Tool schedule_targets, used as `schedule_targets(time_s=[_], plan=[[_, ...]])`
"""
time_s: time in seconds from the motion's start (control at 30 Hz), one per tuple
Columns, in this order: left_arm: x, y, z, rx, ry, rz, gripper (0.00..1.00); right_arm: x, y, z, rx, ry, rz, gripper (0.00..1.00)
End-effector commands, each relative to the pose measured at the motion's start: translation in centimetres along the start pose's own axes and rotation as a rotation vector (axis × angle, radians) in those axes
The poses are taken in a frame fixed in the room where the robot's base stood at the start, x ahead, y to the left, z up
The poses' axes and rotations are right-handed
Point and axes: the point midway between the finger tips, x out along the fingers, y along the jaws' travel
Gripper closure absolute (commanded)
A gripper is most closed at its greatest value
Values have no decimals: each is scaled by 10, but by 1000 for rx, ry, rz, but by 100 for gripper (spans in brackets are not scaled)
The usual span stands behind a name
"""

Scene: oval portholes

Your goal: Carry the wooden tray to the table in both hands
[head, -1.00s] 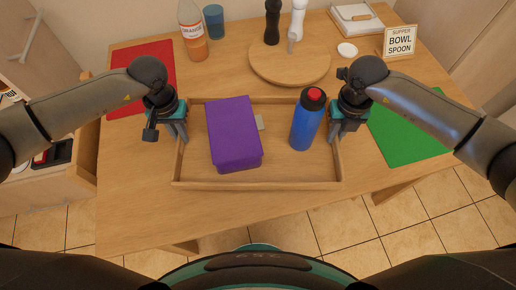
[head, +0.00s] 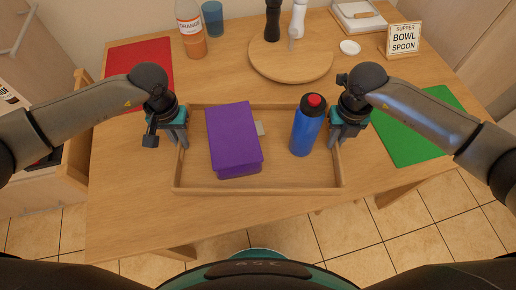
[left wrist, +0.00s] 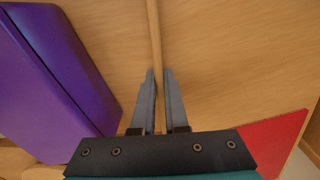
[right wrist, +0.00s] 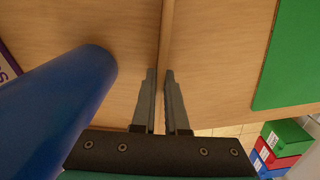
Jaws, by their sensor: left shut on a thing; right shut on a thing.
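The wooden tray (head: 256,188) is over the table (head: 130,215), level, near its front edge; whether it touches the tabletop I cannot tell. It holds a purple box (head: 233,138) on the left and a blue bottle with a red cap (head: 306,128) standing on the right. My left gripper (head: 178,138) is shut on the tray's left wall, which runs between its fingers in the left wrist view (left wrist: 159,85). My right gripper (head: 340,135) is shut on the tray's right wall, also between the fingers in the right wrist view (right wrist: 163,85).
A red mat (head: 138,70) lies left and a green mat (head: 412,130) right of the tray. Behind are a round board (head: 290,68) with two mills, an orange bottle (head: 191,30), a blue cup (head: 212,18), a white lid (head: 350,47) and a sign (head: 404,38).

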Motion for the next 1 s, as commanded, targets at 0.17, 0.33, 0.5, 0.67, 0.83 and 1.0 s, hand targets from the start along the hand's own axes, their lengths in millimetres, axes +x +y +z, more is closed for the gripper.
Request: schedule_targets(time_s=[0.17, 0.33, 0.5, 0.67, 0.83, 1.0], plan=[[2, 0, 0, 0, 0, 1, 76, 2, 0, 0, 0, 0, 1, 76], [2, 0, 0, 0, 0, 0, 59, 2, 0, 0, 0, 0, 0, 59], [2, 0, 0, 0, 0, 0, 59, 2, 0, 0, 0, 0, 0, 59], [-4, 0, -1, 1, 2, 1, 59, 2, 0, 0, 0, 0, 0, 59], [-32, 0, -2, 1, 6, 1, 59, 2, 0, 0, 0, 0, 0, 59], [-70, 0, -2, 0, 6, 0, 59, 2, 0, 0, 0, 0, 0, 59]])
